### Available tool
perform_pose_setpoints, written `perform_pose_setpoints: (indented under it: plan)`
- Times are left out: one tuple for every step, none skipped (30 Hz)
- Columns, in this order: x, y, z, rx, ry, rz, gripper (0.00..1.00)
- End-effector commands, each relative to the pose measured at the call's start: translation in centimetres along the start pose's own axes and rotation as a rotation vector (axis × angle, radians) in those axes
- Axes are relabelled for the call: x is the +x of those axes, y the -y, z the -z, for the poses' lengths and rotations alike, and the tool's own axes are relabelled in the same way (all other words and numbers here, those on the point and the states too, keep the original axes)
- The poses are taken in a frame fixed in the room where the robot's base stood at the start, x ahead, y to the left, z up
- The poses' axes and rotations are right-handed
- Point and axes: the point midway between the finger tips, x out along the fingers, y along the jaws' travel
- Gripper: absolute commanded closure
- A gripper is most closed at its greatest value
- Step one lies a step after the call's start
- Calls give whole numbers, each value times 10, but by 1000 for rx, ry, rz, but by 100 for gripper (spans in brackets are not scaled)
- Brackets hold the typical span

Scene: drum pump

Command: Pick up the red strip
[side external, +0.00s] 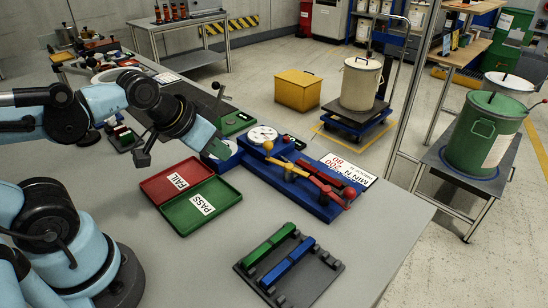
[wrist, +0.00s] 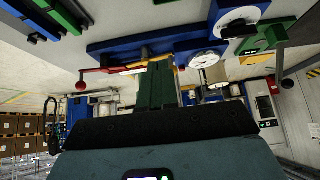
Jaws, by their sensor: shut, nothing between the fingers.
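A red bar (side external: 318,174) lies along the top of the blue fixture (side external: 262,177) at the middle right; it may be the red strip, but I cannot tell it from the fixture's red lever with a ball end (side external: 350,193). In the wrist view a red lever (wrist: 105,71) also shows. A dark rack (side external: 322,275) at the front holds a green strip (side external: 268,245) and a blue strip (side external: 288,262); no red one shows in it. My gripper (side external: 216,149) is shut and empty, above the left end of the fixture; its fingers show in the wrist view (wrist: 157,80).
A red FAIL tray (side external: 160,188) and a green PASS tray (side external: 225,190) lie left of the fixture. A white sign (side external: 350,168) lies behind it. A small dark holder (side external: 122,137) stands farther left. The table front is clear around the rack.

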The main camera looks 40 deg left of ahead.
Motion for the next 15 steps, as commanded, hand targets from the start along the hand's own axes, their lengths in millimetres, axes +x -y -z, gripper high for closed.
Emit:
perform_pose_setpoints:
  plan:
    - [0,0,0,0,0,0,100]
    - [0,0,0,0,0,0,100]
    - [0,0,0,0,0,0,100]
    - [0,0,0,0,0,0,100]
    - [0,0,0,0,0,0,98]
    - [0,0,0,0,0,0,92]
    - [0,0,0,0,0,0,88]
    - [0,0,0,0,0,0,83]
    - [0,0,0,0,0,0,77]
    - [0,0,0,0,0,0,72]
    - [0,0,0,0,0,0,70]
    - [0,0,0,0,0,0,70]
    - [0,0,0,0,0,0,70]
    - [0,0,0,0,0,0,70]
    - [0,0,0,0,0,0,70]
